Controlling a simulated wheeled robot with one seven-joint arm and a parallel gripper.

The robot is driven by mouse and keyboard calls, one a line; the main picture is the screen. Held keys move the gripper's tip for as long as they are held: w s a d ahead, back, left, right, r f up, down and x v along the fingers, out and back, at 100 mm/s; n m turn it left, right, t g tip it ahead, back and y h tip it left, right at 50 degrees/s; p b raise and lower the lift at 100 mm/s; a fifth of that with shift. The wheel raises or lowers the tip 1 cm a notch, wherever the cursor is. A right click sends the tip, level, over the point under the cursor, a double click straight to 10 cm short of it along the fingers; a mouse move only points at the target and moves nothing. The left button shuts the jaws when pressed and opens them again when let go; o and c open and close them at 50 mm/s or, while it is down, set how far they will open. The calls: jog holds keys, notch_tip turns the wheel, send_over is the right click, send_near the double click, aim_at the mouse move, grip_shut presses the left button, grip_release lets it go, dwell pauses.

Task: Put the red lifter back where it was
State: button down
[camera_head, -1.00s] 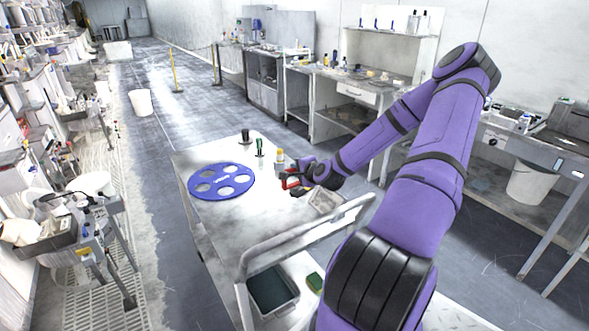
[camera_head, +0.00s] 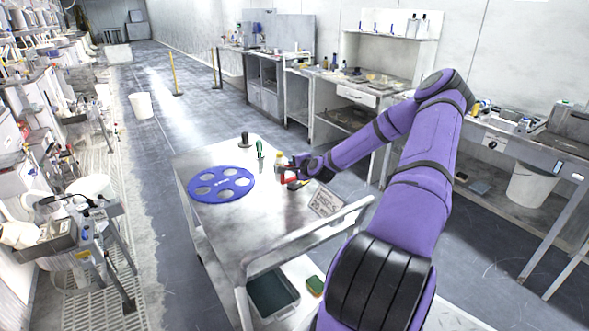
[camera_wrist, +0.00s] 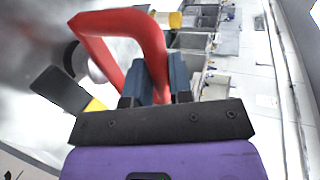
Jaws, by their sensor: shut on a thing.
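The red lifter shows as a thick red bent handle (camera_wrist: 118,24) in the wrist view. My gripper (camera_wrist: 160,72) is shut on one leg of it. In the head view the lifter (camera_head: 287,178) is a small red shape at my gripper (camera_head: 293,170), over the right side of the cart top (camera_head: 235,225). The blue disc with round holes (camera_head: 221,200) lies on the cart to the left, apart from the lifter. The lifter's lower end is hard to make out, and I cannot tell whether it touches the cart.
A yellow-capped bottle (camera_head: 279,160), a green-handled tool (camera_head: 260,150) and a black-handled item (camera_head: 245,140) stand along the cart's back. A black and yellow item (camera_head: 297,186) lies near my gripper. A printed card (camera_head: 325,201) is by the cart's rail (camera_head: 300,235). The cart's front middle is clear.

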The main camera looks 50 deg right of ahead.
jog(key=shift+f, duration=0.5)
jog(key=c, duration=1)
grip_release()
jog(key=shift+f, duration=0.15)
